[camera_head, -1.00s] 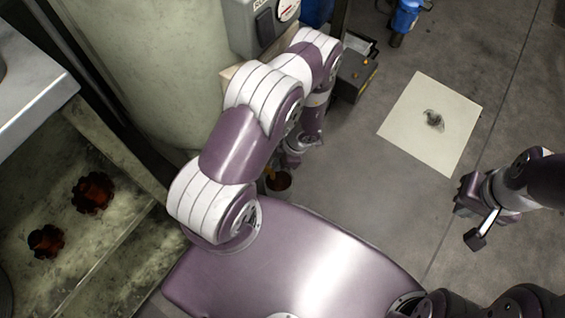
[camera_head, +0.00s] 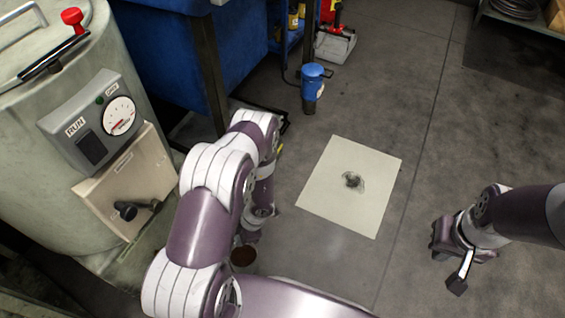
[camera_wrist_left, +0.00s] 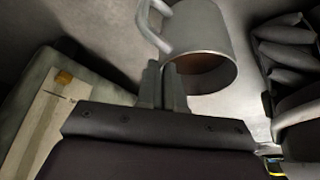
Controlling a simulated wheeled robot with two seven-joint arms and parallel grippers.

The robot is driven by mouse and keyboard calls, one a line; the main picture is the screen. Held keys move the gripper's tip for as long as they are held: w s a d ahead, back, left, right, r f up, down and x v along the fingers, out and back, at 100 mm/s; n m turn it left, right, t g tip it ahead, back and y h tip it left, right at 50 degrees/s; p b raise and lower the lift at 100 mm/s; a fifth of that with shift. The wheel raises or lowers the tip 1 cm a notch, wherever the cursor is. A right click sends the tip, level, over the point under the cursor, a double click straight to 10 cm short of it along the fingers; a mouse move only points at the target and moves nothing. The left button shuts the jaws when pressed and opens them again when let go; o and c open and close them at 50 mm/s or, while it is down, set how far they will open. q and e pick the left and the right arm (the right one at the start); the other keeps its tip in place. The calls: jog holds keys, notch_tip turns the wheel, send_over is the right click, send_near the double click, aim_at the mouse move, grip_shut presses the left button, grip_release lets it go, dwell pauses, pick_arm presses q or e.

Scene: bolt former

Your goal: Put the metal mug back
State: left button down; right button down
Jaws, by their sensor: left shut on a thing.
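The metal mug (camera_wrist_left: 208,28) is grey with a loop handle (camera_wrist_left: 150,22) and a brown inside, seen in the left wrist view. My left gripper (camera_wrist_left: 162,80) is shut on it at the rim near the handle. In the head view the mug (camera_head: 243,257) is small and partly hidden beside my left gripper (camera_head: 252,228), low in front of my body. My right gripper (camera_head: 452,258) is at the right above the floor, open and empty.
A grey-green machine with a dial panel (camera_head: 103,118) and a lever plate (camera_head: 128,190) stands left. A pale stained sheet (camera_head: 375,205) lies on the floor. The floor right of the sheet is clear.

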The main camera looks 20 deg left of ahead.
pick_arm(q)
jog(key=shift+w+d+f+m, duration=0.1)
jog(key=shift+w+d+m, duration=0.1)
jog(key=shift+m, duration=0.1)
jog(key=shift+w+d+f+m+t+y, duration=0.15)
jog(key=shift+d+m+t+y, duration=0.25)
jog(key=shift+m, duration=0.7)
jog(key=w+d+r+m+t+h+p, duration=0.1)
jog(key=w+d+r+m+t+p, duration=0.15)
jog(key=w+r+m, duration=0.4)
jog(key=w+d+r+m+t+p, duration=0.1)
jog(key=w+d+r+m+t, duration=0.2)
jog(key=r+m, duration=0.55)
jog(key=w+d+r+m+t+h+p, duration=0.1)
jog(key=w+r+m+h+p, duration=0.2)
jog(key=r, duration=1.1)
jog(key=w+d+r+m+p, duration=0.1)
jog(key=w+r+m+p, duration=0.3)
jog(key=r, duration=0.9)
jog(key=s+r+m+p, duration=0.1)
jog(key=s+r+p, duration=0.2)
jog(key=r+p, duration=2.6)
jog(key=p, duration=0.8)
jog(key=shift+s+d, duration=0.2)
jog(key=shift+d, duration=0.1)
